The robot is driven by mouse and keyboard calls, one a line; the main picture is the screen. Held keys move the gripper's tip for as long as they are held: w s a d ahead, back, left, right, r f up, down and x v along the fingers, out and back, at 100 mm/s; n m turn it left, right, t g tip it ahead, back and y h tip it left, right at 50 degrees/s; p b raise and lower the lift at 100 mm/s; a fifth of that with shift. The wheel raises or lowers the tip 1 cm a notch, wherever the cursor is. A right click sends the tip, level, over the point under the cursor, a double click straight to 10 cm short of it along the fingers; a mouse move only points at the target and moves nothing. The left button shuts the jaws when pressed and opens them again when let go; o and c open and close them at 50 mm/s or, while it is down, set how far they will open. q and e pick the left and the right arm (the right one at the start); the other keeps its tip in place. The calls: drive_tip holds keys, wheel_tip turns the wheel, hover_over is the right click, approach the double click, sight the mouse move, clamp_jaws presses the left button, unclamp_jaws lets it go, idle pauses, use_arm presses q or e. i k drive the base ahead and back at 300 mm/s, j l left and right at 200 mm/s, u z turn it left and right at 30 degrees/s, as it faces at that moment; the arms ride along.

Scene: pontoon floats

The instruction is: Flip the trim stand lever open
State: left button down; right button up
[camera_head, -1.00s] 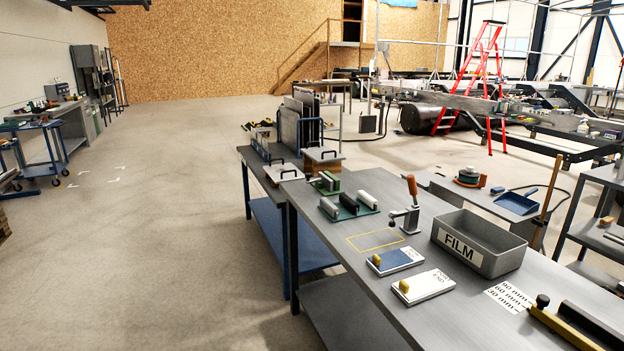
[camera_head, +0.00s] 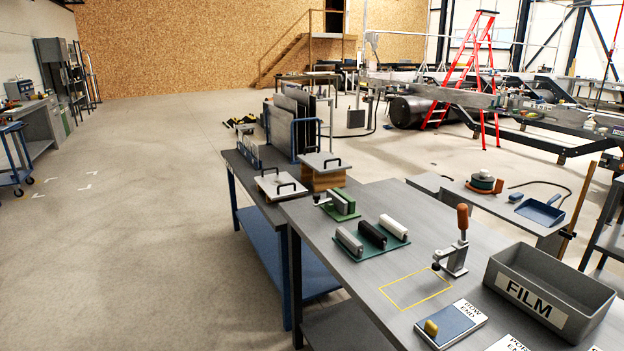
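The trim stand appears to be the small metal clamp (camera_head: 453,262) on the grey workbench (camera_head: 345,278), in the right half of the head view. Its lever (camera_head: 463,222) has an orange handle and stands about upright. A yellow-outlined rectangle (camera_head: 416,290) is marked on the bench top just left of the clamp's base. Neither of my grippers is in view.
A grey FILM bin (camera_head: 548,292) stands right of the clamp. A green tray with several rollers (camera_head: 372,237) lies to the left. A BOW END block (camera_head: 450,322) lies in front. Open floor (camera_head: 150,240) extends left of the benches.

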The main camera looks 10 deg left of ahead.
sight(316, 196)
drive_tip(key=i+j+z, duration=0.1)
drive_tip(key=i+j, duration=0.2)
drive_tip(key=i+j+z, duration=0.1)
drive_tip(key=i+j, duration=0.2)
drive_tip(key=j, duration=0.15)
drive_tip(key=i+j, duration=0.3)
drive_tip(key=i+j+z, duration=0.15)
drive_tip(key=i+j, duration=0.15)
drive_tip(key=j, duration=0.2)
drive_tip(key=i+j+z, duration=0.1)
drive_tip(key=i+j, duration=0.15)
drive_tip(key=j, duration=0.15)
drive_tip(key=i+j+z, duration=0.1)
drive_tip(key=i+j, duration=0.15)
drive_tip(key=j, duration=0.2)
